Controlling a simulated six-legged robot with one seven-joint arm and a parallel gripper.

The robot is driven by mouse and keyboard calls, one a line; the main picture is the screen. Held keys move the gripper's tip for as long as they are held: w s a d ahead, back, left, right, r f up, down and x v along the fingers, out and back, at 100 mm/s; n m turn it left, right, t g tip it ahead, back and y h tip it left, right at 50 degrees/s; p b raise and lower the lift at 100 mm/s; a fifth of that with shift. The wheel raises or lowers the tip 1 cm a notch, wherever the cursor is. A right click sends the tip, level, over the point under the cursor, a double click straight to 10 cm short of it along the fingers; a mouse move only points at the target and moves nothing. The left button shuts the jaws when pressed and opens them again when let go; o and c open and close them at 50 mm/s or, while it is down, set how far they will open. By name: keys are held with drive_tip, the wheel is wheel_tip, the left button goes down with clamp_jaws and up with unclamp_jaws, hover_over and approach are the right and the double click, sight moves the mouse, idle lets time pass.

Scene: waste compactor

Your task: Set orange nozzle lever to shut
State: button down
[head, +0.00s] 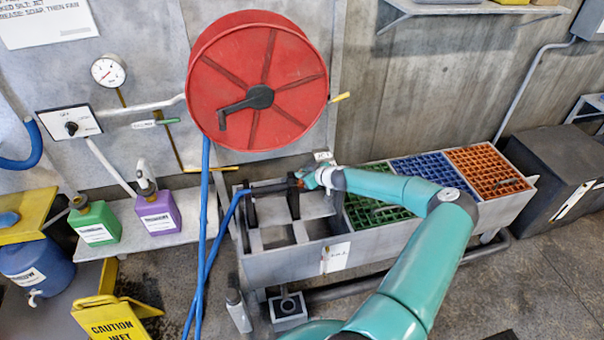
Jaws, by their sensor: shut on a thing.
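The orange nozzle lever (298,175) shows as a small patch of orange at the tip of my gripper (306,179). My gripper reaches in from the right and is shut on it; the fingers hide most of the lever, so its angle cannot be told. The dark nozzle (270,188) lies across the left part of the grey trough, with the blue hose (226,217) running to its left end. Dark upright supports stand at the nozzle.
A red hose reel (258,80) hangs on the wall above. Green, blue and orange grids (488,170) fill the trough's right part, beyond my arm. Green (95,222) and purple (158,213) bottles stand on a left shelf. A yellow caution sign (112,318) stands front left.

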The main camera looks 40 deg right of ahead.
drive_tip(key=shift+d, duration=0.15)
drive_tip(key=c, duration=1.4)
unclamp_jaws()
drive_tip(key=shift+f, duration=0.1)
drive_tip(key=shift+c, duration=0.2)
drive_tip(key=v, duration=1.3)
drive_tip(key=shift+s+r, duration=0.3)
drive_tip(key=shift+s, duration=0.05)
drive_tip(key=shift+c, duration=0.2)
